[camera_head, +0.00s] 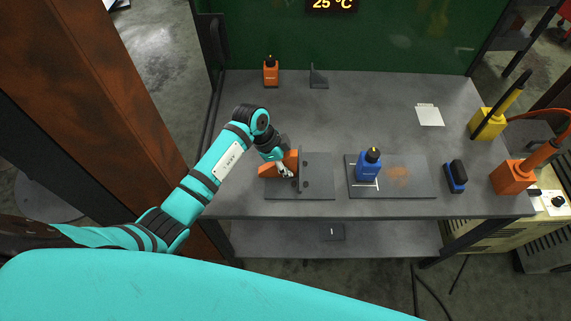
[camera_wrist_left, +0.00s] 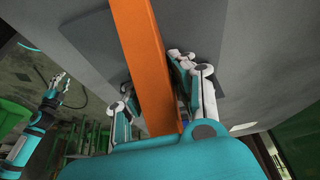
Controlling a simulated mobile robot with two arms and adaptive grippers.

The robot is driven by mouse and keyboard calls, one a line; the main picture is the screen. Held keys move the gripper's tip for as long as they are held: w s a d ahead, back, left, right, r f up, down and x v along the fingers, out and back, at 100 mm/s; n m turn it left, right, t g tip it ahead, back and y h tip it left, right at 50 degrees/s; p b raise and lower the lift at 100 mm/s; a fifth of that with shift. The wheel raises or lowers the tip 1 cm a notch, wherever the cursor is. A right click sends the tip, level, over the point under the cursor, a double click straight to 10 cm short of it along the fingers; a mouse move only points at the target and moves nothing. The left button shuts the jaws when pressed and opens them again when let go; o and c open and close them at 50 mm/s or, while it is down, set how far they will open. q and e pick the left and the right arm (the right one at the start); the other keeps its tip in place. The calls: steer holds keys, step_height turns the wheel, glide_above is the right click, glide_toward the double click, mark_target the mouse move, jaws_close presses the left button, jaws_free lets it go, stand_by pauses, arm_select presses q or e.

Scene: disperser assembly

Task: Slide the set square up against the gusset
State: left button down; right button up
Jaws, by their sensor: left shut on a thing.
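An orange bar-shaped piece, which I take as the set square (camera_head: 276,169), is between the fingers of my left gripper (camera_head: 285,172). In the left wrist view the set square (camera_wrist_left: 148,60) runs lengthwise between both fingers of the left gripper (camera_wrist_left: 157,85). A dark grey upright plate with holes, which I take as the gusset (camera_head: 319,170), stands on a flat base plate (camera_head: 310,195). The set square is left of it; whether they touch is hidden by the gripper. My right gripper (camera_wrist_left: 59,84) shows far off in the left wrist view, its fingers apart and empty.
A blue bottle (camera_head: 368,166) stands on a second plate (camera_head: 415,189) to the right. An orange bottle (camera_head: 271,72) and a grey bracket (camera_head: 318,78) stand at the back. A blue-black brush-like block (camera_head: 456,176) is at right. The table's middle back is clear.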

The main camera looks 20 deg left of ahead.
arm_select(q)
steer(key=shift+w+d, duration=0.15)
steer(key=shift+d, duration=0.2)
steer(key=c, duration=1)
jaws_free()
steer(key=shift+r, duration=0.1)
steer(key=v, duration=1.2)
steer(key=shift+a, duration=0.1)
